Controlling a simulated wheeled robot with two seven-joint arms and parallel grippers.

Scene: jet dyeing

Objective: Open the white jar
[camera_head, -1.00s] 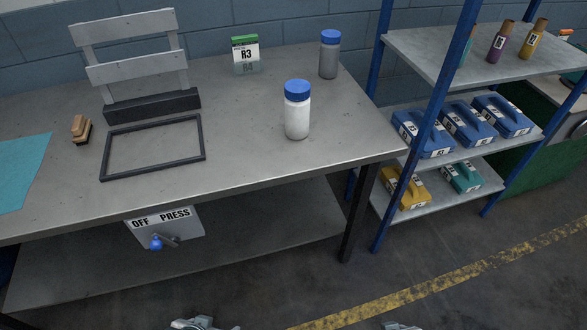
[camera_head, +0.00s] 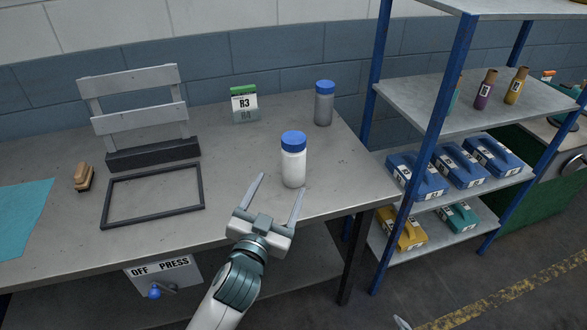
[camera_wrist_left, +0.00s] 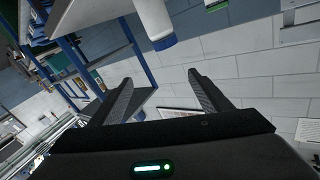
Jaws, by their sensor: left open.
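The white jar (camera_head: 293,170) with its blue lid (camera_head: 293,140) stands upright on the grey table, near the right end. The lid is on. My left gripper (camera_head: 280,184) is open and empty, just in front of the jar and a little to its left, its fingers pointing towards the back of the table. In the left wrist view the jar (camera_wrist_left: 152,16) and its blue lid (camera_wrist_left: 165,43) show at the top, beyond the open fingers (camera_wrist_left: 160,90). A small pale part at the bottom edge of the head view looks like my right gripper (camera_head: 401,323); its fingers cannot be made out.
A grey jar with a blue lid (camera_head: 324,104) stands behind, to the right. A blue-post shelf (camera_head: 425,110) stands right of the table.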

